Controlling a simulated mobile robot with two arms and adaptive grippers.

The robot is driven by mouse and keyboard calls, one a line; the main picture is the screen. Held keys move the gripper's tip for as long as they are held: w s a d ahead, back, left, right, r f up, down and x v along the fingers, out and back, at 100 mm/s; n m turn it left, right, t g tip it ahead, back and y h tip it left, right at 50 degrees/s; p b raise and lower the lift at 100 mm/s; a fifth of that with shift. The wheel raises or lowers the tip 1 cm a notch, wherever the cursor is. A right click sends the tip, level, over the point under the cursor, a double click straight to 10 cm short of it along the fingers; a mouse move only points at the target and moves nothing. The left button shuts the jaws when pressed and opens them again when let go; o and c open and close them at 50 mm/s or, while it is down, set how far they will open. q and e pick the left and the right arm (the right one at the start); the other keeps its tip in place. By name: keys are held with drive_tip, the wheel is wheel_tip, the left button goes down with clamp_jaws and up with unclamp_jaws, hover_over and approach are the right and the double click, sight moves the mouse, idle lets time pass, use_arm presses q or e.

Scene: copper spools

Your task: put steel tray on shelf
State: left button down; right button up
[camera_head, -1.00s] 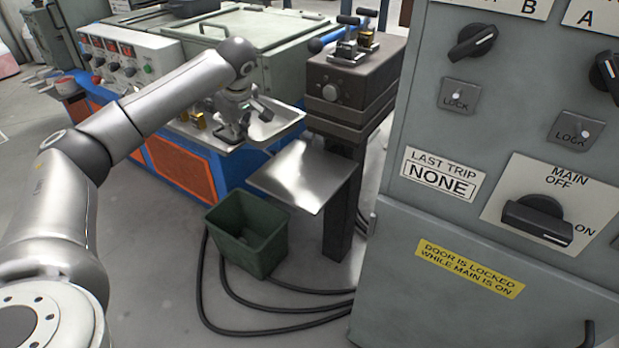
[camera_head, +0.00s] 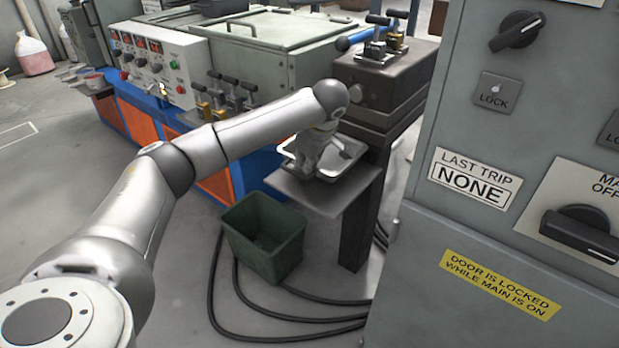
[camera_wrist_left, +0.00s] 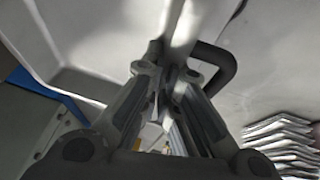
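The steel tray (camera_head: 350,152) is a shallow, shiny pan at the end of my left arm, over the flat metal shelf (camera_head: 305,194) on the side of the dark post. My left gripper (camera_head: 328,166) points down at the tray and hides part of it. In the left wrist view the fingers (camera_wrist_left: 165,82) close together on what looks like the tray's edge, with the pale tray (camera_wrist_left: 85,50) beyond them. I cannot tell whether the tray touches the shelf. My right gripper is not in view.
A green bin (camera_head: 265,240) stands on the floor below the shelf, with black cables around it. A grey control cabinet (camera_head: 425,270) stands close on the right. A dark machine block (camera_head: 385,85) sits on the post. A blue and orange machine (camera_head: 215,185) stands behind my arm.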

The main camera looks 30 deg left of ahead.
use_arm(q)
drive_tip(key=shift+w+d+f, duration=0.1)
drive_tip(key=shift+d+f, duration=0.05)
drive_tip(key=f, duration=0.1)
drive_tip(key=f+b, duration=0.1)
drive_tip(key=f, duration=0.1)
drive_tip(key=shift+d+f, duration=0.25)
drive_tip(key=shift+d, duration=0.1)
drive_tip(key=shift+f, duration=0.15)
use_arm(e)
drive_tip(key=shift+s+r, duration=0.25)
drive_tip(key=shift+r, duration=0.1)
use_arm(q)
drive_tip(key=c, duration=1.6)
unclamp_jaws()
drive_tip(key=shift+c, duration=0.2)
